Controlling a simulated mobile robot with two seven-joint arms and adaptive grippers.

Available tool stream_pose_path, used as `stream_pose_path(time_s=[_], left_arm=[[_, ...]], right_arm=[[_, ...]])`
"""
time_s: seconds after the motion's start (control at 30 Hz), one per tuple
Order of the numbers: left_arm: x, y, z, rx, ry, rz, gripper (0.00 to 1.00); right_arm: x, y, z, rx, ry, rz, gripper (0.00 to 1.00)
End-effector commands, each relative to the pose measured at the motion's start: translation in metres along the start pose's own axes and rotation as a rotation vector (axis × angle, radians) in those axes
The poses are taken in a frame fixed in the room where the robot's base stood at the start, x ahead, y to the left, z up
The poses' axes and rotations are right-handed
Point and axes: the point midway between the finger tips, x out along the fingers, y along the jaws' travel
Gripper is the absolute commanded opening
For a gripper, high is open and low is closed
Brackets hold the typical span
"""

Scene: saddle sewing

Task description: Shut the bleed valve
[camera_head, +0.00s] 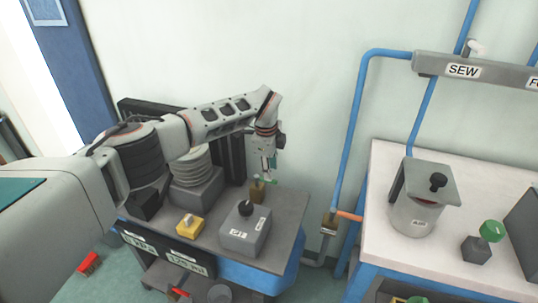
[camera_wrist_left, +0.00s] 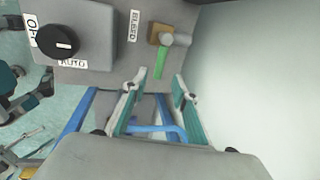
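The bleed valve has a small brass body (camera_head: 257,190) at the back right of the grey-topped bench, and it also shows in the left wrist view (camera_wrist_left: 158,33) beside a BLEED label. A grey round stub and a green lever (camera_wrist_left: 160,62) come off it. The lever points down in the left wrist view, towards my fingers. My left gripper (camera_head: 268,170) hangs just above the valve. Its two fingers (camera_wrist_left: 158,88) are spread apart with nothing held, and the lever's end shows near the gap between them. I cannot tell if they touch. My right gripper is not in view.
A grey box with a black knob (camera_head: 246,208) stands close to the valve. A yellow switch block (camera_head: 190,225) sits further left. A blue pipe (camera_head: 352,130) and an orange-handled valve (camera_head: 349,215) stand right of the bench, before a white table (camera_head: 390,160).

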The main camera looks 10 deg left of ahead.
Motion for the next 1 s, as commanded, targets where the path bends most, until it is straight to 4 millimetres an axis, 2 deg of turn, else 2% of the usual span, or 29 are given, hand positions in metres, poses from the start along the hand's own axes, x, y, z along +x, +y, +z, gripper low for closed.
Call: stream_pose_path(time_s=[0.03, 0.2, 0.4, 1.0], left_arm=[[-0.013, -0.001, 0.001, 0.003, -0.001, -0.004, 0.28], [-0.046, -0.001, 0.001, 0.001, -0.001, -0.002, 0.28], [-0.069, 0.000, 0.001, 0.000, -0.001, -0.001, 0.28], [-0.075, 0.001, 0.000, 0.000, -0.001, 0.002, 0.28]], right_arm=[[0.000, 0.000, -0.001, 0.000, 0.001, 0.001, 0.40], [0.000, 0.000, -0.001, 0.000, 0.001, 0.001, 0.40], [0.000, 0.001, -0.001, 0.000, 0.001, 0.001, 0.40], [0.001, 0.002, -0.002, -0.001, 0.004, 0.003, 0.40]])
